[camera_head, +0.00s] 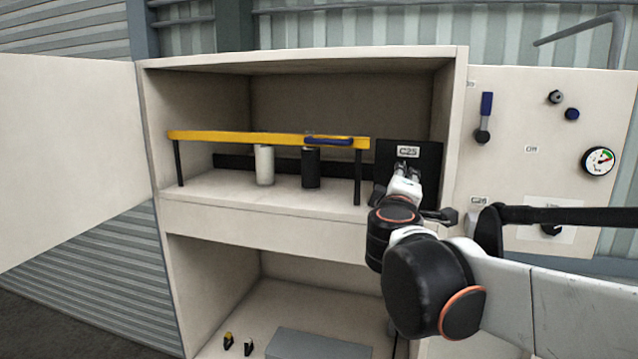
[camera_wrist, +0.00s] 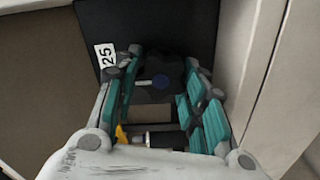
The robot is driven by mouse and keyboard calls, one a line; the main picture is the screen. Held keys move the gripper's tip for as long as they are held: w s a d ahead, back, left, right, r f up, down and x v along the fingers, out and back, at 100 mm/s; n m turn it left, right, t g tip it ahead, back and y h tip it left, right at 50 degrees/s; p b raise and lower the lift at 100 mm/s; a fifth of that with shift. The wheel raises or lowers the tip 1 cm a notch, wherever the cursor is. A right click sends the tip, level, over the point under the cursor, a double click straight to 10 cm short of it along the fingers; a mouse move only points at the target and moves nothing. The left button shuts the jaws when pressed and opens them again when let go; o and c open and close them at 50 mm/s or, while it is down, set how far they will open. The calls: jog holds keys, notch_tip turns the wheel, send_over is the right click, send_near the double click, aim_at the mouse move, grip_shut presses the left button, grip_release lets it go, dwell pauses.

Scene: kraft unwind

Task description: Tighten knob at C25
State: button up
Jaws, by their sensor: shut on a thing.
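The black C25 panel (camera_head: 428,165) stands at the right end of the upper shelf, with a white C25 label (camera_head: 408,152) on it. My gripper (camera_head: 408,168) reaches to the panel just under the label and hides the knob in the head view. In the wrist view the label (camera_wrist: 106,56) sits beside the left finger. A dark knob (camera_wrist: 155,93) with a pale pointer line shows between the teal finger pads. My gripper (camera_wrist: 162,66) is shut on this knob. Its exact edges are hard to make out against the dark panel.
A yellow rail (camera_head: 240,138) crosses the shelf front, with a white cylinder (camera_head: 264,165) and a black cylinder (camera_head: 311,168) behind it. The cabinet's right wall (camera_head: 455,130) is close to my gripper. A right-hand panel holds a blue-handled lever (camera_head: 485,112) and a gauge (camera_head: 598,161).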

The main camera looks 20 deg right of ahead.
jog(key=shift+s+f, duration=0.1)
jog(key=shift+f, duration=0.15)
jog(key=o, duration=0.9)
jog(key=shift+a, duration=0.1)
jog(key=shift+o, duration=1.1)
jog(key=shift+s+a+r, duration=0.1)
jog(key=shift+s+r, duration=0.05)
jog(key=shift+r, duration=0.05)
jog(key=v, duration=1.1)
jog(key=shift+s+a, duration=0.2)
jog(key=shift+s, duration=0.1)
